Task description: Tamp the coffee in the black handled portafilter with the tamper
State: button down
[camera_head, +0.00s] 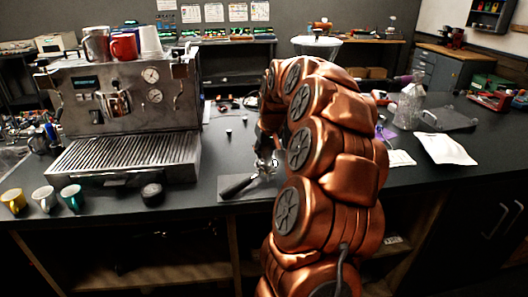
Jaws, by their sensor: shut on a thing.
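The black-handled portafilter (237,187) lies on a grey mat (232,197) at the counter's front edge. Its handle points to the lower left and its metal head is under my gripper. My gripper (266,151) is directly above the head, pointing down and partly hidden behind my copper arm. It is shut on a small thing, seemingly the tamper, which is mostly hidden. I cannot tell whether it touches the basket, and the coffee inside does not show.
A silver espresso machine (130,100) stands at the left, with cups on top. Small yellow, white and teal cups (72,196) and a round black object (152,194) stand before it. A glass bottle (408,105) and white packet (445,149) are at the right.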

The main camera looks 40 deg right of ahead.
jog(key=shift+f+b, duration=1.1)
jog(key=shift+f, duration=0.15)
dwell(1.7)
jog(key=shift+r, duration=0.1)
jog(key=c, duration=1)
grip_release()
jog(key=shift+r, duration=1.2)
jog(key=shift+c, duration=0.4)
grip_shut()
jog(key=shift+f, duration=0.3)
dwell(0.3)
